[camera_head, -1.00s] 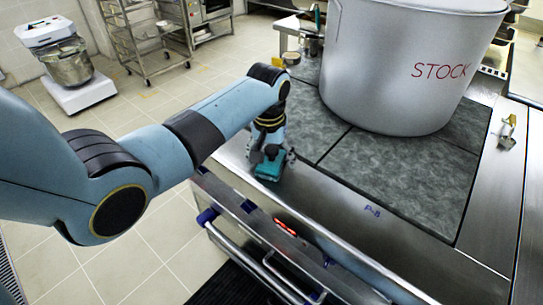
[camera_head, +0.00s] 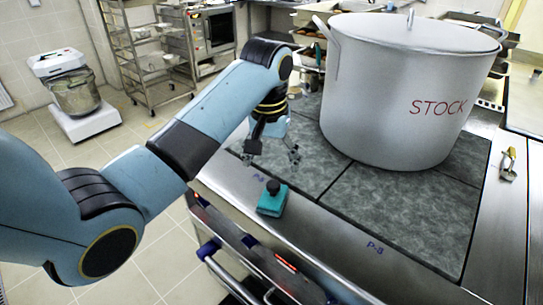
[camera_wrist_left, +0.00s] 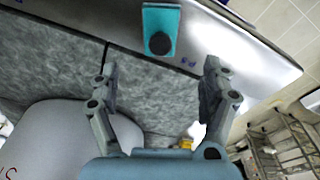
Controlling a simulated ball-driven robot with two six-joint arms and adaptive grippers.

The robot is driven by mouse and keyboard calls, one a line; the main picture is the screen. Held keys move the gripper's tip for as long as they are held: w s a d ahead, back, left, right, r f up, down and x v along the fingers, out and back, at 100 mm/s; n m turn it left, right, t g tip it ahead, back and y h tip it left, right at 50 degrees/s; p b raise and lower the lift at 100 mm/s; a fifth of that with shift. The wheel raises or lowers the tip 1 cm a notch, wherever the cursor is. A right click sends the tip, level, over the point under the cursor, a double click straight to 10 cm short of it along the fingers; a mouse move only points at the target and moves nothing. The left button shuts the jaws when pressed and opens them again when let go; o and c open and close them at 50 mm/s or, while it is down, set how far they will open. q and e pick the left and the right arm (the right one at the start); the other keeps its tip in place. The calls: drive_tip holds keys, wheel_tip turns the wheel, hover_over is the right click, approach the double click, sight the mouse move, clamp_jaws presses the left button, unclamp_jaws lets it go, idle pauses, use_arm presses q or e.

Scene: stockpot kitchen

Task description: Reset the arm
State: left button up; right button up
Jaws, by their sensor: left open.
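My left gripper (camera_head: 270,156) is open and empty above the dark stone cooktop, left of the big stockpot. In the left wrist view its two fingers (camera_wrist_left: 158,95) are spread with nothing between them. A teal block with a black knob (camera_head: 271,200) sits on the steel front edge of the counter, apart from the gripper. The block also shows at the top of the left wrist view (camera_wrist_left: 160,30), beyond the fingertips. My right gripper is not in view.
The large grey stockpot (camera_head: 395,95) marked STOCK stands on the cooktop (camera_head: 400,205), close right of my left gripper. A small brass-coloured item (camera_head: 508,163) lies on the right steel strip. A mixer (camera_head: 75,92) and a wire rack (camera_head: 150,60) stand behind on the floor.

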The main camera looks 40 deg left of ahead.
use_arm(q)
drive_tip(key=shift+r, duration=0.2)
idle(0.4)
drive_tip(key=s+d+r+m+t, duration=0.1)
drive_tip(key=s+m, duration=0.1)
drive_tip(key=s, duration=1)
drive_tip(key=s+d+r+m+t, duration=0.1)
drive_tip(key=s+d+m, duration=0.1)
drive_tip(key=s, duration=1.1)
wheel_tip(320, 180, down, 33)
drive_tip(key=a+g+b, duration=0.1)
drive_tip(key=a+b, duration=0.2)
drive_tip(key=b, duration=0.5)
drive_tip(key=s+f+b, duration=0.4)
drive_tip(key=s+f, duration=0.6)
drive_tip(key=f, duration=0.3)
drive_tip(key=s+f+g+b, duration=0.1)
drive_tip(key=s+f+b, duration=0.3)
drive_tip(key=s+f, duration=0.6)
wheel_tip(320, 180, down, 3)
drive_tip(key=shift+a+f+b, duration=0.1)
drive_tip(key=shift+a+b, duration=0.25)
drive_tip(key=shift+s, duration=0.1)
